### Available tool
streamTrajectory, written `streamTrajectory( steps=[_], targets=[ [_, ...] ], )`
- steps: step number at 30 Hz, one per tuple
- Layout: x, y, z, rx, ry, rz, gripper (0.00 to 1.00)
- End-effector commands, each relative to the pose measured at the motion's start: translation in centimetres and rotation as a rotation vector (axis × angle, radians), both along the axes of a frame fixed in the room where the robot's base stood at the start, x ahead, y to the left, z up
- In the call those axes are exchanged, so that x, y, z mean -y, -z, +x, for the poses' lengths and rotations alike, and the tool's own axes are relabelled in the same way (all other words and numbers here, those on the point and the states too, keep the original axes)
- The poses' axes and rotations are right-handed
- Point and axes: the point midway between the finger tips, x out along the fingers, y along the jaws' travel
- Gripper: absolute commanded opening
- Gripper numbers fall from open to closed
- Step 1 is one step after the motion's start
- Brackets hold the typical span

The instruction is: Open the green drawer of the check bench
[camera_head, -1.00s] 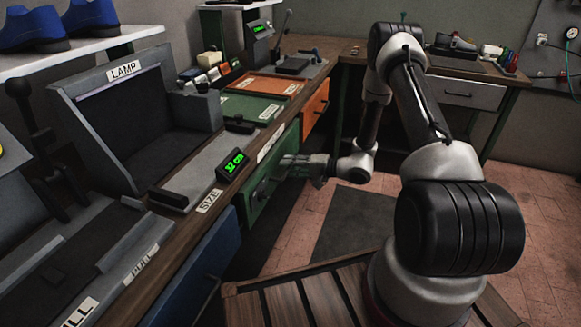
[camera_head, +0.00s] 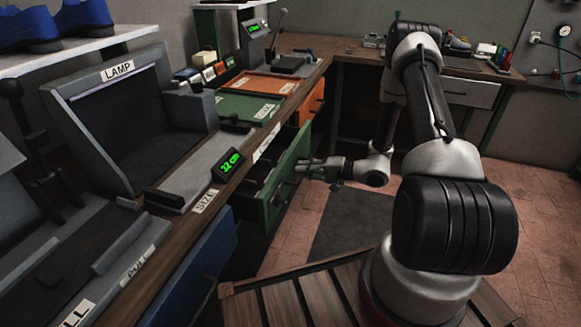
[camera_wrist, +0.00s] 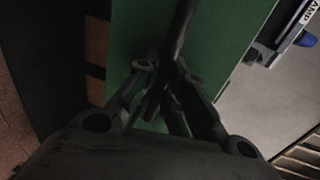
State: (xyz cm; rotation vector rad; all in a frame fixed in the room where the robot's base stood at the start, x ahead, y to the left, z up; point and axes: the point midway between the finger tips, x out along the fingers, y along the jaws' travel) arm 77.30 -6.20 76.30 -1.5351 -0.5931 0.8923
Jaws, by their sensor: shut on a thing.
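The green drawer (camera_head: 285,188) of the check bench stands partly pulled out below the bench top, with its dark interior showing behind the front. My gripper (camera_head: 305,167) is at the drawer front in the head view. In the wrist view my gripper (camera_wrist: 160,95) is shut on the dark bar handle (camera_wrist: 181,35), which crosses the green drawer front (camera_wrist: 225,40). Part of the handle is hidden by my fingers.
The bench top (camera_head: 190,222) carries a size display (camera_head: 228,164) and a lamp box (camera_head: 120,120). Open floor (camera_head: 350,222) lies right of the green drawer.

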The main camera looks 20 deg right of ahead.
Motion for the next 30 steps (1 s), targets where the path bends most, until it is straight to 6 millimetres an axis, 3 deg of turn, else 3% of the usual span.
streamTrajectory(
  steps=[6, 15, 22, 30],
  targets=[
    [6.5, 0.0, -4.5, -0.001, 0.009, -0.001, 0.0],
    [14.5, 0.1, -10.4, -0.001, 0.007, -0.002, 0.0],
    [18.6, 0.1, -13.5, -0.001, 0.004, -0.002, 0.0],
    [20.8, 0.1, -15.1, 0.0, 0.001, -0.001, 0.0]
  ],
)
